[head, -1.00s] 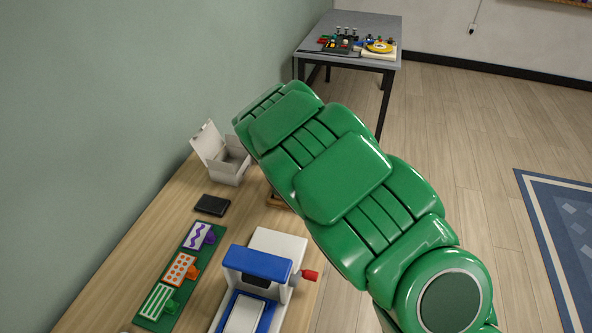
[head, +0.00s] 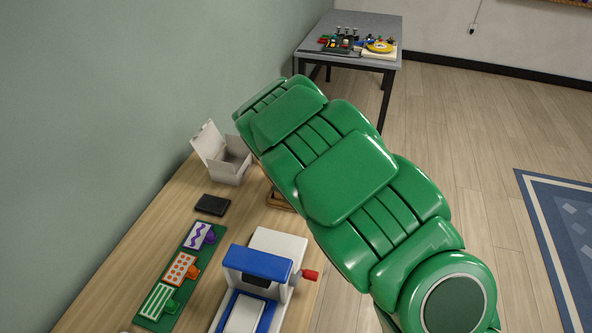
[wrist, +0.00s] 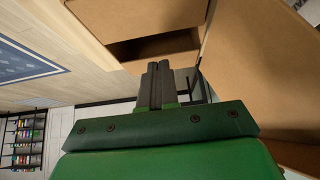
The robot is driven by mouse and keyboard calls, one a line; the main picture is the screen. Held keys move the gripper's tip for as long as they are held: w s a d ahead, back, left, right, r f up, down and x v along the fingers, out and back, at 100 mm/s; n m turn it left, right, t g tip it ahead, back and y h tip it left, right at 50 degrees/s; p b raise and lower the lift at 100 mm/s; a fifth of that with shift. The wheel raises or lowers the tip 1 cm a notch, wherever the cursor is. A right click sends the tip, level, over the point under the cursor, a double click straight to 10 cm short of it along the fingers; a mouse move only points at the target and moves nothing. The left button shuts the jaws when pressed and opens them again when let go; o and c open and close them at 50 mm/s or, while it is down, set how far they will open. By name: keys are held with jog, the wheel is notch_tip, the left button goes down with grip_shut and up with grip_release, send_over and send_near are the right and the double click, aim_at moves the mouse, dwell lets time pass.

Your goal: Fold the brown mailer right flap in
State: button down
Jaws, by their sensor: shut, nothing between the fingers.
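The brown mailer (wrist: 275,60) fills the upper right of the wrist view, with large brown panels close to my gripper. One brown panel (wrist: 135,18) lies across the top, above a dark opening. I cannot tell which panel is the right flap. My gripper (wrist: 160,68) is shut with nothing between its fingers, and its tips are just below the dark opening and left of the large panel. I cannot tell if they touch. In the head view my green arm hides my gripper and most of the mailer; only a small brown part (head: 279,201) shows beside the arm.
A white open box (head: 228,165) stands near the wall on the wooden table (head: 130,240). A black pad (head: 212,205), a green strip with stamps (head: 155,312) and a blue-and-white press (head: 262,262) are nearer. A grey table (head: 375,27) stands far back.

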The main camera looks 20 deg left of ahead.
jog(key=w+r+v, duration=0.1)
jog(key=v, duration=1.2)
jog(key=w+a+m+g, duration=0.3)
jog(key=a+m+g, duration=0.15)
jog(key=m, duration=0.35)
jog(key=w+d+r+m+g, duration=0.1)
jog(key=w+d+m+g, duration=0.25)
jog(key=w+m, duration=0.45)
jog(key=f, duration=0.4)
jog(key=s+f+m, duration=0.1)
jog(key=f, duration=0.4)
jog(key=s+d+f+m, duration=0.1)
jog(key=f, duration=0.3)
jog(key=shift+s+f, duration=0.2)
jog(key=shift+f, duration=0.15)
